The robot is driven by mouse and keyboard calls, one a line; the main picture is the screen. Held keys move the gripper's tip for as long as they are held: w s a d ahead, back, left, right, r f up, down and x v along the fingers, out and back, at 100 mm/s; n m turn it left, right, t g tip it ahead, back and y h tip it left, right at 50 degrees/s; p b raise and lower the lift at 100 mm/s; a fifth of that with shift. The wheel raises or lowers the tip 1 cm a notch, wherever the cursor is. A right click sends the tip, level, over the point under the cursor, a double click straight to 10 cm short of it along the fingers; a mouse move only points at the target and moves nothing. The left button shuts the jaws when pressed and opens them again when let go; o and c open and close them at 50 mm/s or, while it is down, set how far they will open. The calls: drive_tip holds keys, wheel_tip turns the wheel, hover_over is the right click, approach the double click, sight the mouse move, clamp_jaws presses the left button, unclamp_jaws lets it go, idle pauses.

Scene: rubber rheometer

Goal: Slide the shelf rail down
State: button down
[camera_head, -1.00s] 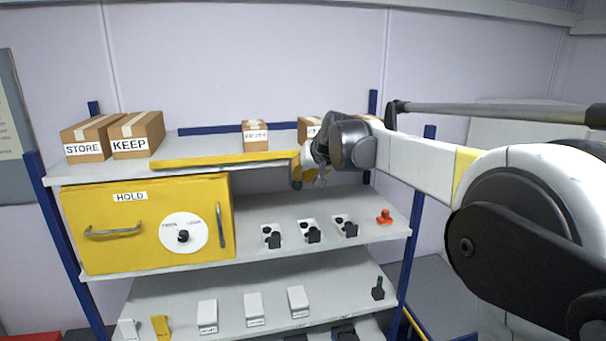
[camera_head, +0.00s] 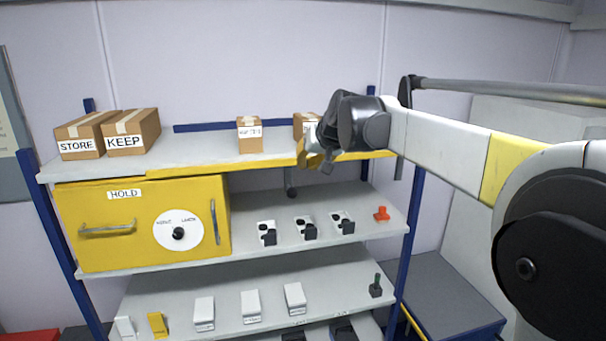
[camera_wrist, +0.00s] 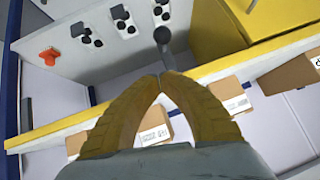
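The shelf rail (camera_head: 225,165) is a long yellow bar along the front of the top shelf. It sits level with the shelf edge and runs almost parallel to it. In the wrist view the rail (camera_wrist: 70,128) crosses behind my fingers. A dark ball knob on a short stem (camera_head: 291,191) hangs below it; the knob (camera_wrist: 162,35) lies just past my fingertips in the wrist view.
Boxes marked STORE (camera_head: 84,137) and KEEP (camera_head: 131,132), plus a small box (camera_head: 249,134), stand on the top shelf. A yellow HOLD cabinet (camera_head: 90,250) is below left. Small white-and-black units (camera_head: 305,227) and a red-orange piece (camera_head: 381,213) sit on the middle shelf.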

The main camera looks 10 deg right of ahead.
drive_tip(key=a+v, duration=0.1)
drive_tip(key=v, duration=0.5)
drive_tip(key=shift+s+d+b, duration=0.2)
drive_tip(key=shift+d+b, duration=0.05)
drive_tip(key=shift+b, duration=0.15)
drive_tip(key=shift+a, duration=0.1)
drive_tip(key=s+f+b, duration=1.1)
drive_tip(key=f+b, duration=0.1)
drive_tip(key=f, duration=0.8)
drive_tip(key=s+a+f+g+h+b, duration=0.1)
drive_tip(key=s+f+b, duration=1.1)
drive_tip(key=f, duration=0.8)
drive_tip(key=s+f+n+g+b, duration=0.1)
drive_tip(key=s+f+b, duration=1)
drive_tip(key=f, duration=0.9)
drive_tip(key=shift+s+a+f+h+b, duration=0.2)
drive_tip(key=shift+s+a+h+b, duration=0.15)
drive_tip(key=shift+b, duration=0.25)
